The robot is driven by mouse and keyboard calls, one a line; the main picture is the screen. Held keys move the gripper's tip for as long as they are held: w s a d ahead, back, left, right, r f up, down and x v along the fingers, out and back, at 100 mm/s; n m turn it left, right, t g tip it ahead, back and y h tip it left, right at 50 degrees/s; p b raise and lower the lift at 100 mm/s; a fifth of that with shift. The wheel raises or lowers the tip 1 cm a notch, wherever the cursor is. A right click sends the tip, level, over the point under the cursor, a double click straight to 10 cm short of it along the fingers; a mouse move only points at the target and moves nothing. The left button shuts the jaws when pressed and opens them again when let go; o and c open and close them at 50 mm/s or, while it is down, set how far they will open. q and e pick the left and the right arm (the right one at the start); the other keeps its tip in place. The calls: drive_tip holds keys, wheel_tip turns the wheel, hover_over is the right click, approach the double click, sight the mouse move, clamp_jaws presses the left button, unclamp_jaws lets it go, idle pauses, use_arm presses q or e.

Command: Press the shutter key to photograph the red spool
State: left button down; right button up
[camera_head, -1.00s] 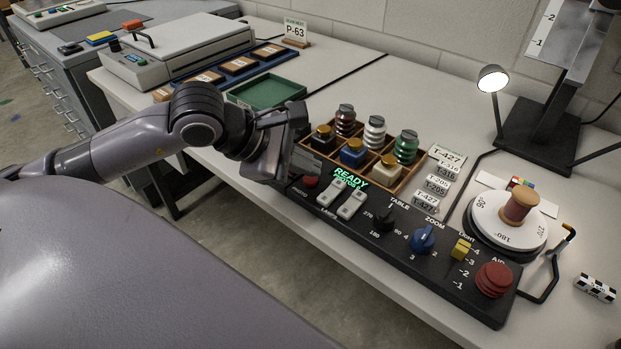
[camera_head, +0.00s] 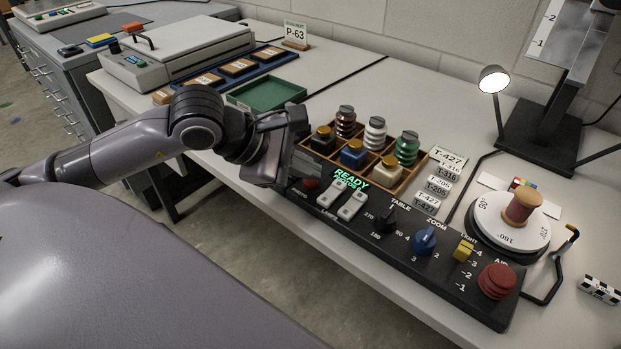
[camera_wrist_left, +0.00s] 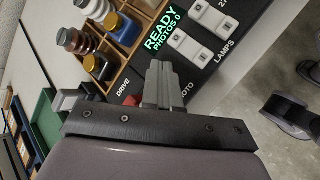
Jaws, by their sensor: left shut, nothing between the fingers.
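The spool (camera_head: 521,207), dull red thread between tan ends, stands upright on the white round turntable (camera_head: 489,230) at the right. The black control panel (camera_head: 396,243) runs along the bench front. Its green display (camera_wrist_left: 161,31) reads READY, PHOTOS 0. A red key (camera_head: 311,183) sits at the panel's left end by the PHOTO lettering; it shows partly in the left wrist view (camera_wrist_left: 133,101), beside the fingers. My left gripper (camera_wrist_left: 160,68) is shut and empty, over the panel's left end. Whether its tips touch anything I cannot tell. My right gripper is not in view.
Two pale lamp switches (camera_head: 342,201), a blue zoom knob (camera_head: 424,241), a yellow slider (camera_head: 463,250) and a large red knob (camera_head: 497,281) lie to the right. A lit lamp (camera_head: 493,79) stands behind.

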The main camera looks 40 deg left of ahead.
sight(305, 183)
use_arm(q)
drive_tip(key=shift+f, duration=0.2)
drive_tip(key=shift+r, duration=0.1)
idle(0.4)
drive_tip(key=shift+r, duration=0.8)
drive_tip(key=shift+p, duration=0.3)
drive_tip(key=shift+r+p, duration=1.5)
drive_tip(key=shift+r, duration=1.1)
drive_tip(key=shift+f, duration=0.1)
